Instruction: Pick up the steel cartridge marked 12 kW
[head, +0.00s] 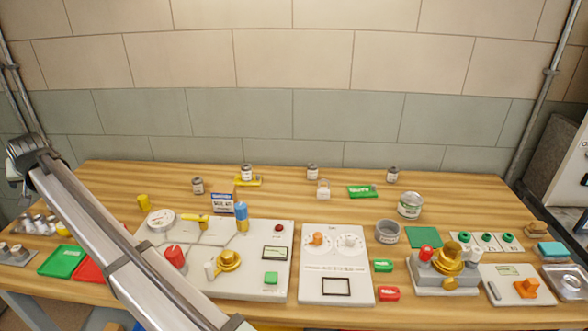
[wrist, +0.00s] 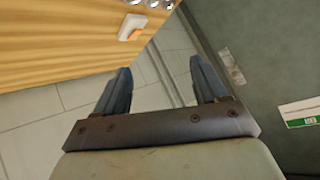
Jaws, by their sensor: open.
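Several small grey steel canisters with white labels stand upright at the back of the table in the head view: one left of centre (head: 197,185), one by a yellow piece (head: 246,172), one near the middle (head: 312,171) and one to the right (head: 392,174). More small metal cylinders (head: 18,253) stand at the far left edge. The labels are too small to read, so I cannot tell which is marked 12 kW. My gripper (wrist: 160,78) is open and empty in the wrist view, over the floor beside the table edge. It is outside the head view.
The wooden table (head: 130,178) carries a large white valve panel (head: 255,285), a dial panel (head: 337,262), a brass valve block (head: 446,262) and green (head: 62,260) and red trays. My arm crosses the left side. An orange-and-white item (wrist: 133,27) lies near the table edge.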

